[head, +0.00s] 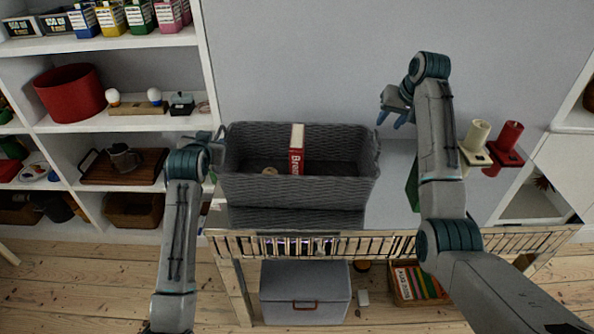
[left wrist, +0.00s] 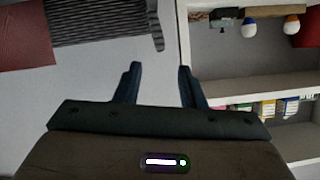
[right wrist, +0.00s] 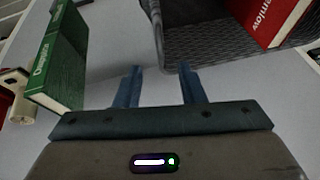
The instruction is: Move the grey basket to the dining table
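The grey woven basket (head: 345,190) stands upright on a pale surface in the middle of the head view. It holds a red and white book (head: 297,150) and a small tan item (head: 269,171). My left gripper (head: 217,138) is by the basket's left end, open and empty. In the left wrist view, the basket (left wrist: 105,22) lies beyond the open fingers (left wrist: 158,85). My right gripper (head: 388,116) is off the basket's right end, open and empty. In the right wrist view, the basket (right wrist: 205,40) is beyond the fingers (right wrist: 160,85). I cannot identify a dining table.
A slatted rail (head: 350,244) runs in front of the basket. White shelves (head: 120,125) with several items stand at left. A green book (right wrist: 62,60) stands near my right gripper. Candles (head: 475,135) stand at right. A grey box (head: 305,285) is below.

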